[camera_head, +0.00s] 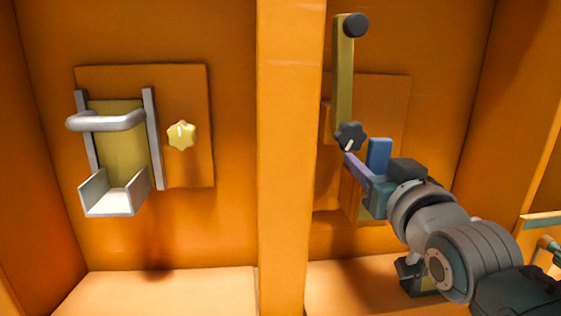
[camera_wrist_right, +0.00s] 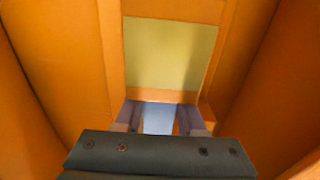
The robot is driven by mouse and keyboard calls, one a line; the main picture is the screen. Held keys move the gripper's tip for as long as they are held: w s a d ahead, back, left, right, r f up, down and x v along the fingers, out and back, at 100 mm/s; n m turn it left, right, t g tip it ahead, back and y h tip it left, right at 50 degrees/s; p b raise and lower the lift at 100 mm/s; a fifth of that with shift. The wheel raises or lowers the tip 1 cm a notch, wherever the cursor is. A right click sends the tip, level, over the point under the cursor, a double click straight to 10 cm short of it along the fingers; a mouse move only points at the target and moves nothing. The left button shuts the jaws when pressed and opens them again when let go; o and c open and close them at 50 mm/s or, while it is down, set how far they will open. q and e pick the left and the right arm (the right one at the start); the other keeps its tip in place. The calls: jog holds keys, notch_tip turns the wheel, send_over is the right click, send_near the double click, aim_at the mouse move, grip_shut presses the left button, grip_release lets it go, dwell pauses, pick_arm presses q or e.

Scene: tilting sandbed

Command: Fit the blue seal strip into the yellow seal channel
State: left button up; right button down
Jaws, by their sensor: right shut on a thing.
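The blue seal strip (camera_head: 379,153) shows as a short blue block at the fingers of my right gripper (camera_head: 366,168). My right gripper is shut on it, in front of the right-hand orange panel. In the right wrist view the strip (camera_wrist_right: 158,118) shows pale blue between the two purple fingers, and its far end is hard to make out. A flat olive-yellow face (camera_wrist_right: 170,52) lies beyond the strip there, apart from it in the picture; I cannot tell if it is the yellow seal channel. My left gripper is not in view.
An upright yellow bar (camera_head: 343,85) with dark knobs stands just above my right gripper. An orange post (camera_head: 290,150) divides the bay. On the left panel are a grey bracket with handle (camera_head: 110,122) and a yellow knob (camera_head: 181,135). The floor at left is clear.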

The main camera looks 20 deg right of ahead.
grip_release()
jog(key=shift+f, duration=0.1)
dwell(0.5)
